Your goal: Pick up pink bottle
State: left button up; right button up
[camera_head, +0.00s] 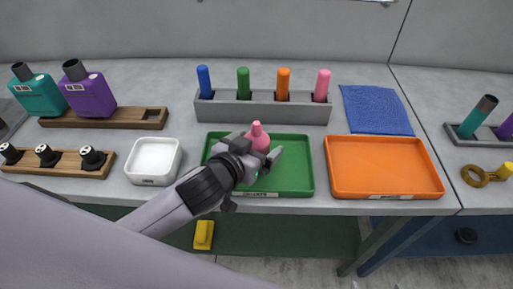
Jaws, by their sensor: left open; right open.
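The pink bottle (258,138) stands in the green tray (295,180), with its narrow neck pointing up. My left gripper (253,148) is open over the green tray, one finger on each side of the bottle's body. The gripper and wrist hide the bottle's lower front part. I cannot tell whether the fingers touch it. My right gripper is not in view.
An orange tray (385,168) lies right of the green tray, and a small white bin (154,160) left of it. Behind is a grey rack (262,110) with several coloured sticks. A blue cloth (376,110) lies at back right. Teal (40,96) and purple (90,96) bottles stand at left.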

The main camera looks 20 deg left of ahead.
pick_arm(q)
jog(key=shift+w+d+f, duration=0.1)
jog(key=shift+w, duration=0.15)
jog(key=c, duration=1)
jog(key=shift+c, duration=0.2)
